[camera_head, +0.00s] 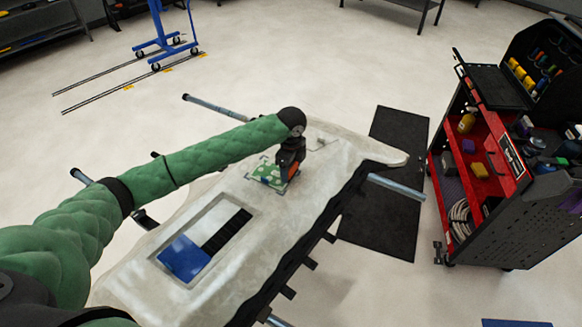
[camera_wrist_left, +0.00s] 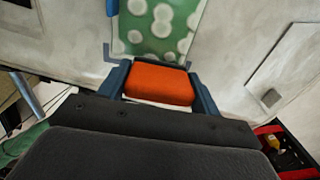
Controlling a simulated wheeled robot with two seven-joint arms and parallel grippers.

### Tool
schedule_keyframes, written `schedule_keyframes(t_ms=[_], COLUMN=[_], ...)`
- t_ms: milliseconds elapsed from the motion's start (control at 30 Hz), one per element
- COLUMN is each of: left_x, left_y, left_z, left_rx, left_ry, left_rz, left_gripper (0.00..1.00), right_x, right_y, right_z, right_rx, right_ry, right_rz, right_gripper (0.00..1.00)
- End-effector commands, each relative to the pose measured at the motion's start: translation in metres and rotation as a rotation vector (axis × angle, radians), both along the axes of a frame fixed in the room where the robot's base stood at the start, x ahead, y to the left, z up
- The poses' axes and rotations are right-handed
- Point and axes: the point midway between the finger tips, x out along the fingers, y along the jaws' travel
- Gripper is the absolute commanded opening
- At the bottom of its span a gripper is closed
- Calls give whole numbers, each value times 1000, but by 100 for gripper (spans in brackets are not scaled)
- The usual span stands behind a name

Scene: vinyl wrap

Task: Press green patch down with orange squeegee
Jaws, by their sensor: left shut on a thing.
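The green patch with pale round spots (camera_head: 268,172) lies on the pale panel (camera_head: 225,255), near its middle. It also shows at the top of the left wrist view (camera_wrist_left: 160,28). My left gripper (camera_head: 287,172) is shut on the orange squeegee (camera_wrist_left: 160,85), which sits between its two fingers. In the head view the squeegee is at the right edge of the patch, partly hidden by the gripper. Whether its edge touches the patch I cannot tell. My right gripper is not in view.
A recessed window in the panel holds a blue piece (camera_head: 184,258) and a black strip (camera_head: 227,230). Stand bars (camera_head: 397,187) stick out around the panel. A red and black tool cart (camera_head: 500,165) stands at the right. Dark mats (camera_head: 385,215) lie on the floor.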

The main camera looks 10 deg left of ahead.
Motion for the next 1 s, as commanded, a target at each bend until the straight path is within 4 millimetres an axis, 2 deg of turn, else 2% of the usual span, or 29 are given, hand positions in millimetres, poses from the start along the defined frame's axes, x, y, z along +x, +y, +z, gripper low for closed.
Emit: schedule_keyframes(t_ms=[767,1000], left_x=[0,2], left_y=[0,7], left_z=[-11,-10], left_rx=[0,1], left_ry=[0,1], left_rz=[0,1], left_gripper=[45,45], right_x=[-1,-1], right_y=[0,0], right_z=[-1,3], right_rx=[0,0], right_ry=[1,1], right_rz=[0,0], right_gripper=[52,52])
